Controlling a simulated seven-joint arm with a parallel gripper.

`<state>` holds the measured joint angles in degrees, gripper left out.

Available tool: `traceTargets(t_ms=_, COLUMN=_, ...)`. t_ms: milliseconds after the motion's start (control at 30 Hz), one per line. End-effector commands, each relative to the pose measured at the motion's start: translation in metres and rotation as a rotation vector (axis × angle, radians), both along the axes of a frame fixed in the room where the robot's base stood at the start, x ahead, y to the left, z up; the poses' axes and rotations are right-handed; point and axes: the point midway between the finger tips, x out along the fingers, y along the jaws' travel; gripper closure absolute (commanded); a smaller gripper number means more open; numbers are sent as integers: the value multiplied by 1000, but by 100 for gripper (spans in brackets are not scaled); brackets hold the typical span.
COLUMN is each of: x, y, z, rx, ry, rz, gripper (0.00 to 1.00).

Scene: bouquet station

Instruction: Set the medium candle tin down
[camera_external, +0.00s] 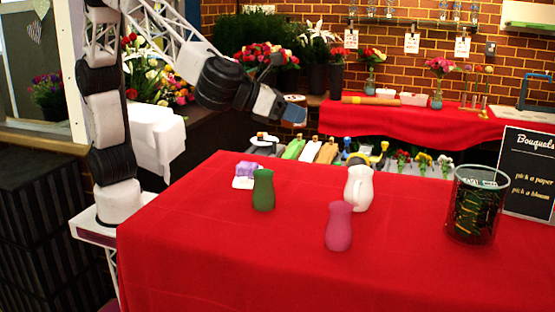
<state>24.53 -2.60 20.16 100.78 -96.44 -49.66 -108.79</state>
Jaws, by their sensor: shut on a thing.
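My gripper (281,106) is at the end of my arm, raised above the back edge of the red table, at the upper middle of the picture. It is shut on a small blue thing (294,115), which I take to be the medium candle tin. The tin is held tilted, in the air, clear of the table. The fingers are too small and dark to make out, and most of the tin's shape is hidden.
The red table (200,240) bears a green vase (263,190), a pink vase (338,226), a white pitcher (358,188), a lilac item (247,169), a dark mesh basket (476,205) and a black sign (527,172). Its front left is clear.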

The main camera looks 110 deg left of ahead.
Motion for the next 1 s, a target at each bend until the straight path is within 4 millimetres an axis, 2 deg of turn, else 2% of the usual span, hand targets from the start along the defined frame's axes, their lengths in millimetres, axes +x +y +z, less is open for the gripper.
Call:
traceTargets(t_ms=200, x=-12, y=-14, z=3, rx=1, ry=0, rz=59, gripper=66)
traceTargets(t_ms=533, x=-11, y=-12, z=-61, rx=2, ry=2, rz=56, gripper=66)
traceTargets(t_ms=833, x=-11, y=-12, z=-142, rx=2, ry=4, rz=56, gripper=66)
traceTargets(t_ms=1000, x=-11, y=-12, z=-168, rx=1, ry=1, rz=56, gripper=66)
